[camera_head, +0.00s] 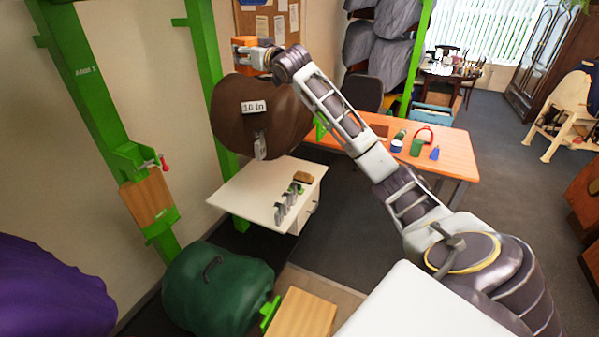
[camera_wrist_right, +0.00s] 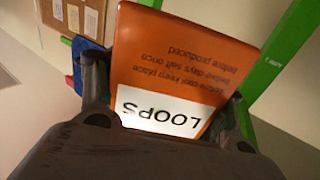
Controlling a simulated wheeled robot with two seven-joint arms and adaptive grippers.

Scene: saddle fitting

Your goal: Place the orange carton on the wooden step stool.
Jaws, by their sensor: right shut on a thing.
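An orange carton (camera_head: 244,42) is held in the air in front of the wall at the upper left of the head view. My right gripper (camera_head: 256,57) is shut on it. In the right wrist view the carton (camera_wrist_right: 185,62) fills the middle between two dark fingers (camera_wrist_right: 165,108), with a white "LOOPS" label that reads upside down. A pale wooden stand with splayed legs (camera_head: 566,107) is at the far right of the head view; I cannot tell whether it is the step stool. My left gripper is not in view.
Green posts (camera_head: 205,60) stand close by. A white cabinet (camera_head: 240,195), a green saddle form (camera_head: 215,285) and an orange-topped table (camera_head: 455,160) holding small items are lower down. Grey floor lies open at right.

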